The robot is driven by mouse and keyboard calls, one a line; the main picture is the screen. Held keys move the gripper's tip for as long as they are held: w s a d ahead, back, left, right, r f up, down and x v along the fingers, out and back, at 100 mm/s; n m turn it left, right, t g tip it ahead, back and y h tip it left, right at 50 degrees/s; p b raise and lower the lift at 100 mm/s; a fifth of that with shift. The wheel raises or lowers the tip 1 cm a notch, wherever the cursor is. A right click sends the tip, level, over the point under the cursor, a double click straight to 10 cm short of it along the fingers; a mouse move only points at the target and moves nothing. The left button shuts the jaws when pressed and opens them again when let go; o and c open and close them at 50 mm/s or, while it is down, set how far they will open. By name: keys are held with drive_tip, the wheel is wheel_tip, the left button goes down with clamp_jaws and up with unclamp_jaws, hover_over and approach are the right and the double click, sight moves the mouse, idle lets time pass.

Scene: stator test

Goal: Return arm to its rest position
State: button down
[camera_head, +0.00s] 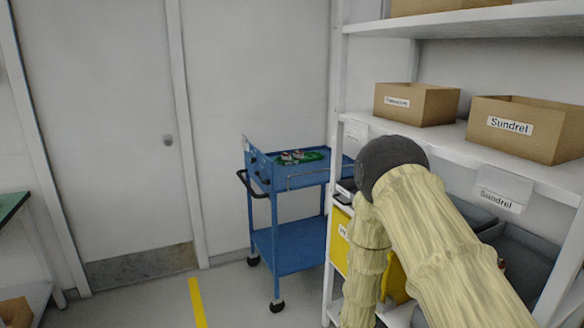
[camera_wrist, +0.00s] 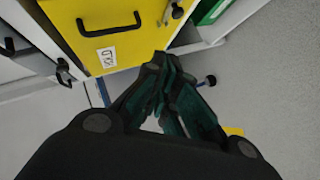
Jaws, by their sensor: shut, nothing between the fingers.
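My gripper (camera_wrist: 160,66) shows in the wrist view, its dark fingers drawn together at the tips and holding nothing. It hangs over the grey floor, with a yellow drawer front (camera_wrist: 105,30) beyond it. That drawer front has a black handle and a white label. I cannot tell whether the gripper touches it. In the head view my arm, in a pale ribbed cover with a dark joint cap, reaches up from the bottom right in front of the shelf. The gripper itself is hidden in that view.
A white shelf unit (camera_head: 480,148) with cardboard boxes (camera_head: 417,104) stands close behind my arm. A blue trolley (camera_head: 290,226) carrying green and other small items stands left of it. A door (camera_head: 105,120) is at the left. Floor with a yellow stripe (camera_head: 198,303) lies clear before the trolley.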

drive_tip(key=s+d+f+m+g+y, duration=0.1)
drive_tip(key=s+f+m+g, duration=0.1)
drive_tip(key=s+f, duration=0.5)
drive_tip(key=s+f+m+g, duration=0.2)
drive_tip(key=s+f, duration=0.1)
drive_tip(key=s, duration=0.8)
drive_tip(key=s+d+f+m+g+y, duration=0.1)
drive_tip(key=s+f+g, duration=0.25)
drive_tip(key=s, duration=0.55)
drive_tip(key=s+f+m+g+y, duration=0.1)
drive_tip(key=s+m+g, duration=0.3)
drive_tip(key=s, duration=2)
drive_tip(key=shift+s+a+f+m+g, duration=0.3)
drive_tip(key=shift+a+m+g, duration=0.1)
drive_tip(key=shift+m, duration=0.5)
